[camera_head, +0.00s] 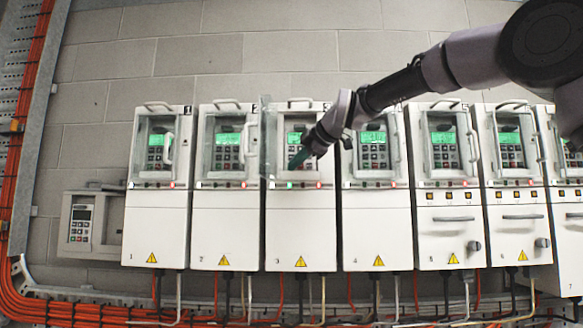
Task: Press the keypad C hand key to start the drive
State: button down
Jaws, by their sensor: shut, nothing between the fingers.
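My gripper (297,162) reaches in from the upper right and is shut and empty. Its dark fingertips are in front of the keypad (294,139) of drive cabinet 3 (301,228); I cannot tell whether they touch it. The clear cover (267,140) of cabinet 3 appears swung open to the left. The gripper and wrist hide much of that keypad, and its lower keys are hard to make out. No letter C is readable on any keypad, so I cannot tell which one is keypad C. A green lamp (290,184) shows below the cabinet 3 keypad.
Drive cabinets 1 (156,225), 2 (224,228) and 4 (377,228) flank cabinet 3, with more to the right. Their window handles stick out. A grey box with a keypad (81,222) hangs at far left. Orange cables (25,150) run along the left wall.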

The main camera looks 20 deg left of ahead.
jog(key=shift+s, duration=0.1)
jog(key=shift+s+d, duration=0.2)
jog(key=shift+s, duration=0.45)
jog(key=shift+s+d, duration=0.2)
jog(key=shift+s, duration=0.6)
jog(key=shift+s+d, duration=0.15)
jog(key=shift+s, duration=0.7)
jog(key=shift+s+d, duration=0.2)
jog(key=shift+s, duration=0.6)
jog(key=d+f+m+h, duration=0.1)
jog(key=d+f+m, duration=0.25)
jog(key=d, duration=0.45)
jog(key=s+d+f+m+h, duration=0.1)
jog(key=d+f+m+h, duration=0.1)
jog(key=d+m, duration=0.5)
jog(key=d+f+m+h, duration=0.1)
jog(key=d+f+m, duration=0.15)
jog(key=d, duration=0.75)
jog(key=s+d+f+m+h, duration=0.4)
jog(key=s+d+f+m, duration=1.2)
jog(key=d, duration=0.3)
jog(key=shift+d+f+g, duration=0.2)
jog(key=shift+f+g, duration=0.1)
jog(key=shift+f, duration=0.1)
